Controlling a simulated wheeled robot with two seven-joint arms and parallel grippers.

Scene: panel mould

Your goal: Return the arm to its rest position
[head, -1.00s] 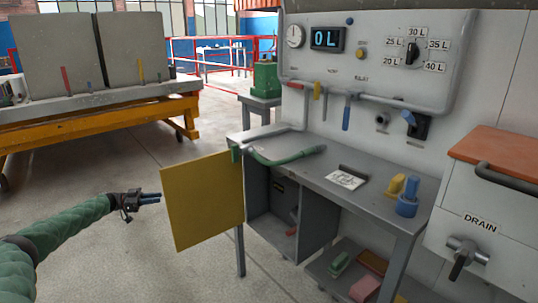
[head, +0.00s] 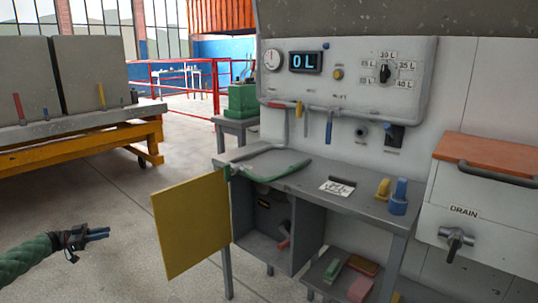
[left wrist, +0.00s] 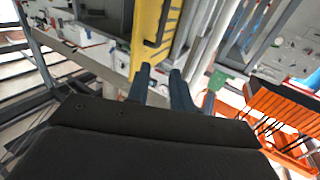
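My left gripper (head: 108,233) is at the lower left of the head view, with its green-sleeved arm coming in from the left edge. It hangs over bare floor, left of the open yellow cabinet door (head: 192,222) and apart from it. In the left wrist view its two dark fingers (left wrist: 160,72) stand apart, with nothing held between them. A yellow part (left wrist: 153,35) with a dark handle shows beyond the fingertips. My right gripper is not in view.
The grey workbench (head: 335,200) stands under a panel with a display (head: 305,61) reading 0 L. A drain unit (head: 464,213) is at the right. An orange cart (head: 75,145) stands at the back left. Floor left of the door is clear.

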